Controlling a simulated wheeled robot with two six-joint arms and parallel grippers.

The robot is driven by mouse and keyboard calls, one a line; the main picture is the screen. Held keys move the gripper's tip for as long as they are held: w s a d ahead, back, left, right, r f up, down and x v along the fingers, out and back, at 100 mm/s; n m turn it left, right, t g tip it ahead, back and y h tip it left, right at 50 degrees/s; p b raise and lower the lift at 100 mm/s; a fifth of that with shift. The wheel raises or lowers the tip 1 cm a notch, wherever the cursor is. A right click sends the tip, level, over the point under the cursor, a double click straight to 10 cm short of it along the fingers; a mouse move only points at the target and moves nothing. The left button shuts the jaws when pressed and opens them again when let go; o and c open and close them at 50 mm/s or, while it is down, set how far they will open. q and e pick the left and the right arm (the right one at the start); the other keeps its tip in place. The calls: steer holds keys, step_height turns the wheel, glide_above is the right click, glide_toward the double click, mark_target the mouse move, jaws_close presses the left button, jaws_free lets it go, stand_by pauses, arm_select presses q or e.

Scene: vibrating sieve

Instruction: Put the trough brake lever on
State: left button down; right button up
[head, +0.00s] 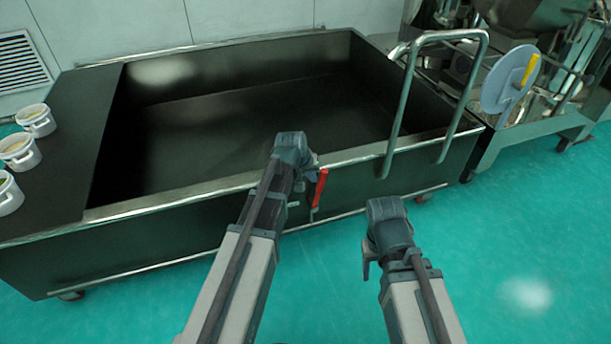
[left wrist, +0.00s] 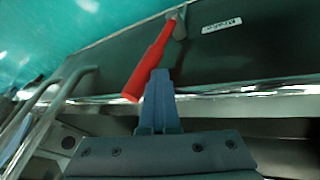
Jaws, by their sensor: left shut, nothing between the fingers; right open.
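The trough brake lever is a red handle (head: 320,188) on the near outer wall of the dark metal trough (head: 150,208), just below the rim. In the left wrist view the red lever (left wrist: 150,62) slants from a grey pivot at the top down to the left. My left gripper (head: 311,169) is at the lever's upper end. Its fingers (left wrist: 158,80) are shut and empty, with the tips close beside the lever's free end; I cannot tell whether they touch. My right gripper (head: 367,262) is open over the green floor, to the right of and nearer than the lever.
A metal push handle (head: 400,110) rises at the trough's right end. White pots (head: 35,120) stand on the trough's left ledge. A machine with a grey disc (head: 508,80) stands at the right. A white label (left wrist: 222,25) is beside the lever. The floor in front is clear.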

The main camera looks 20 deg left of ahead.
mark_target(326, 169)
arm_select(q)
steer(key=w+d+y, duration=0.1)
steer(key=d, duration=0.1)
steer(key=w+d+g+y, duration=0.1)
steer(key=w, duration=0.1)
steer(key=shift+d+f+m+g+p, duration=0.1)
steer(key=shift+d+m+g+p, duration=0.2)
steer(key=shift+d, duration=0.05)
steer(key=d+y, duration=0.1)
steer(key=w+d+f+g+b, duration=0.1)
steer(key=w+d+y, duration=0.1)
steer(key=shift+f+g+y, duration=0.3)
steer(key=w+d+f+y+b, duration=0.1)
steer(key=w+d+f+b, duration=0.2)
steer(key=d+f+b, duration=0.3)
steer(key=f+b, duration=0.1)
steer(key=b, duration=0.1)
steer(key=shift+w+f+g+b, duration=0.15)
steer(key=shift+w+g+b, duration=0.05)
steer(key=shift+g+b, duration=0.1)
steer(key=shift+d+f, duration=0.1)
steer(key=shift+w, duration=0.1)
